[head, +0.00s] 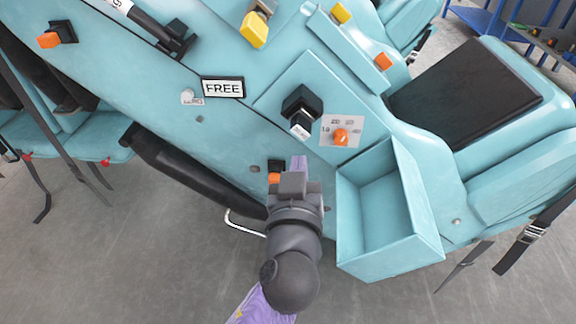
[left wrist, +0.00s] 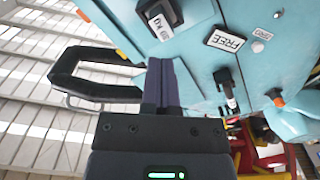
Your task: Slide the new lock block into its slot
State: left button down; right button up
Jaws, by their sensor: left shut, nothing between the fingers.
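My left gripper (head: 298,162) is at the lower middle of the head view, in front of the teal car panel (head: 215,130). Its fingers are together and empty, and they also show shut in the left wrist view (left wrist: 165,75). Just left of it, an orange block (head: 274,178) sits at a small black slot piece (head: 277,165), partly hidden by my gripper. Another orange block (head: 48,40) sits at a black holder at the upper left. I cannot tell which orange block is the new lock block. My right gripper is not in view.
An open teal bin (head: 394,255) stands close to the right of my gripper and looks empty. Above it are an orange knob (head: 341,137) and a black-and-grey block (head: 301,113). A FREE sign (head: 222,87) is on the panel. A black padded bar (head: 185,168) lies to the left.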

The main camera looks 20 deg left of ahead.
aim_at(300, 133)
pick_arm(q)
jog(key=shift+x, duration=2.9)
jog(key=shift+w+a+f, duration=0.1)
jog(key=shift+w+a, duration=0.1)
jog(key=shift+w, duration=0.1)
